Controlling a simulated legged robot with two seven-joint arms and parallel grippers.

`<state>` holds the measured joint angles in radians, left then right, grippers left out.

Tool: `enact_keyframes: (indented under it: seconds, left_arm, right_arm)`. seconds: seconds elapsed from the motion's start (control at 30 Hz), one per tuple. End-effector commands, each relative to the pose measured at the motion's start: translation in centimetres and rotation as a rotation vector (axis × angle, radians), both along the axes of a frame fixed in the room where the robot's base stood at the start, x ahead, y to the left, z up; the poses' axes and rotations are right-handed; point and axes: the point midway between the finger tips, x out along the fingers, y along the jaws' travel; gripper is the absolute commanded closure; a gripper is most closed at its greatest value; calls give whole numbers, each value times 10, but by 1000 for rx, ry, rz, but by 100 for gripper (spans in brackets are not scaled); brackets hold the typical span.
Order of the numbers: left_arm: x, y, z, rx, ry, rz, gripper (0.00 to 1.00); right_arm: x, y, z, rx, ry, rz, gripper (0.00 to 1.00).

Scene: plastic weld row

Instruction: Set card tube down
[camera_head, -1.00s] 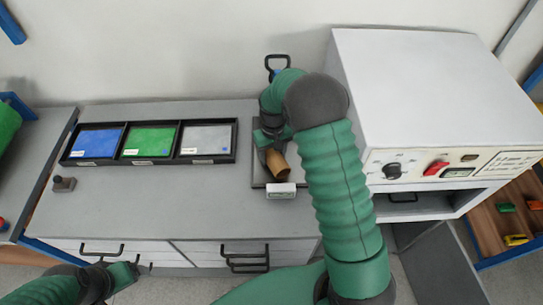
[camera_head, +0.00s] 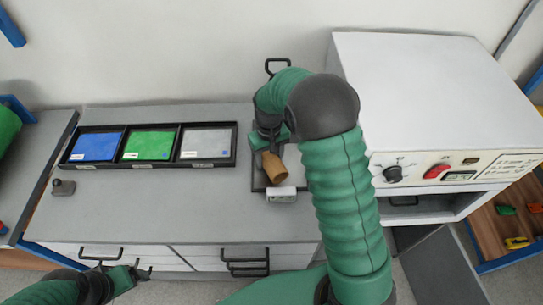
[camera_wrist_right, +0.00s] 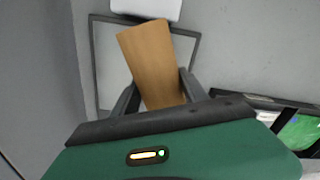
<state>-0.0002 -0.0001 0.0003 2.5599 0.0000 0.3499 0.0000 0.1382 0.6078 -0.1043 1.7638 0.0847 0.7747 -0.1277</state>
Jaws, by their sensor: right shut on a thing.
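The card tube (camera_head: 274,168) is a short brown cylinder. It sits tilted between the fingers of my right gripper (camera_head: 266,148), over a grey framed plate on the bench. In the right wrist view the card tube (camera_wrist_right: 152,62) is held by two dark fingers of the gripper (camera_wrist_right: 160,95). Whether its lower end touches the plate (camera_wrist_right: 108,70) cannot be told. My left gripper (camera_head: 135,271) is at the lower left, in front of the drawers, away from the tube; its jaw opening is too small to judge.
A black tray (camera_head: 112,163) with blue, green and grey compartments lies left of the tube. A small white display box (camera_head: 282,195) stands at the plate's front. A large white machine (camera_head: 430,110) stands on the right.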

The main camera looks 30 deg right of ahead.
Motion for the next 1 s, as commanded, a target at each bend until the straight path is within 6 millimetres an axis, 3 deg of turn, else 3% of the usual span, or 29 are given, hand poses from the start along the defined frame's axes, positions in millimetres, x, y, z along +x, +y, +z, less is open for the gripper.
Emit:
enact_keyframes:
  seconds: [0.3,0.5,0.7,1.0]
  left_arm:
    - [0,0,-6,0,0,1,19]
    - [0,0,-7,0,0,0,19]
    - [0,0,-7,0,0,0,19]
    - [0,0,-7,0,0,0,19]
  right_arm:
    - [-55,58,8,1,-2,5,96]
    - [-80,86,12,1,-2,2,96]
    - [-91,97,13,0,-1,0,96]
    - [-91,98,13,-1,-16,7,96]
